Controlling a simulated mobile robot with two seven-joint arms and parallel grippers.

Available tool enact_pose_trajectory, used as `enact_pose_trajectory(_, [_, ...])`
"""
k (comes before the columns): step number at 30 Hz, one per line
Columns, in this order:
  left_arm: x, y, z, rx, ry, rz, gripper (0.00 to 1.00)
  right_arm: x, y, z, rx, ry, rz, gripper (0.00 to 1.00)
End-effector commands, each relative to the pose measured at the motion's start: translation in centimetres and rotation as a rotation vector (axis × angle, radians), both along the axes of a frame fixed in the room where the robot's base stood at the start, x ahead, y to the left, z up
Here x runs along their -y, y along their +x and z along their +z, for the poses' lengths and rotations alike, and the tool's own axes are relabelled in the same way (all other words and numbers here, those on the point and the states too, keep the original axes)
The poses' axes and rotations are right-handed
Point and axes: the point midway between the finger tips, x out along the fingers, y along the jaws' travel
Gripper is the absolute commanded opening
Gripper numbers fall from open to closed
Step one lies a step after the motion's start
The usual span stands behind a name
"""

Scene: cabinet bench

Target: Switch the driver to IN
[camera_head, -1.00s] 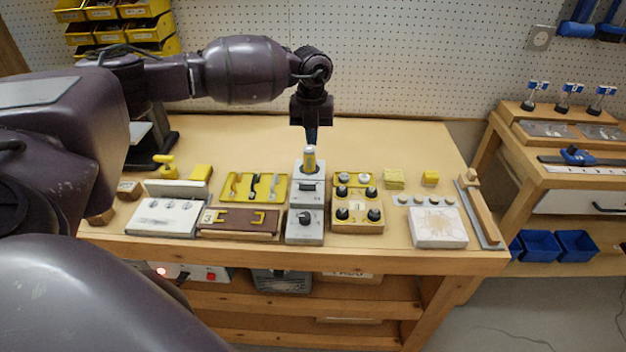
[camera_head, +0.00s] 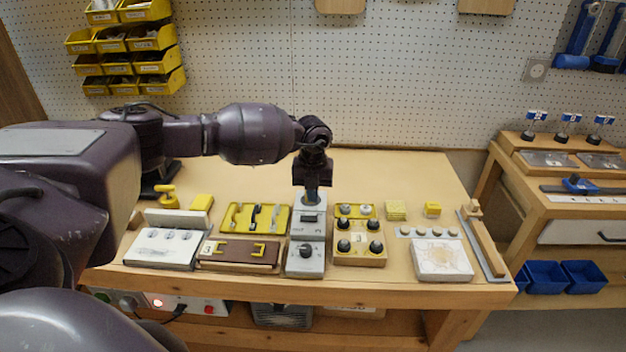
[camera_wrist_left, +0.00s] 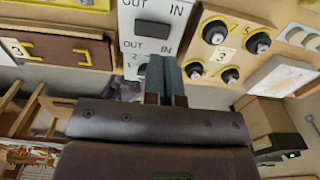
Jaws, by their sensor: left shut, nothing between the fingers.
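The narrow grey panel (camera_head: 321,228) in the middle of the bench carries OUT and IN labels. In the wrist view, the panel (camera_wrist_left: 127,22) has a dark rectangular switch (camera_wrist_left: 152,31) under one OUT/IN pair, with a second OUT/IN pair below it. A dark knob (camera_head: 306,251) is on the panel's near part; fingers partly cover that area in the wrist view. I cannot tell the switch's setting. My left gripper (camera_head: 311,199) is shut and empty over the panel's far end, hiding what stands there; contact is unclear. My right gripper is not in view.
A yellow box with black knobs (camera_head: 359,262) stands close on the right. A brown board with yellow handles (camera_head: 240,253) and a yellow tray (camera_head: 228,218) stand close on the left. A white patterned block (camera_head: 443,262) is farther right. The bench's back is mostly clear.

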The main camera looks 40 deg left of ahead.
Motion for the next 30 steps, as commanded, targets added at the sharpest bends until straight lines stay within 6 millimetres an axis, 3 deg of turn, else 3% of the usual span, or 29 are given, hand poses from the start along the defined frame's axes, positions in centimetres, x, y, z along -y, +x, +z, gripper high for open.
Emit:
enact_pose_trajectory(6, [0.0, 0.0, -3.7, -0.004, 0.000, 0.001, 0.00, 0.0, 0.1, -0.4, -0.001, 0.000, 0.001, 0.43])
enact_pose_trajectory(12, [0.0, 0.0, -5.5, -0.001, -0.001, 0.000, 0.00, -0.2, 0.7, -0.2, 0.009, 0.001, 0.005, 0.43])
enact_pose_trajectory(30, [0.2, 0.1, -6.2, -0.018, 0.027, -0.002, 0.00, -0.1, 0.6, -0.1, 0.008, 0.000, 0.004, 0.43])
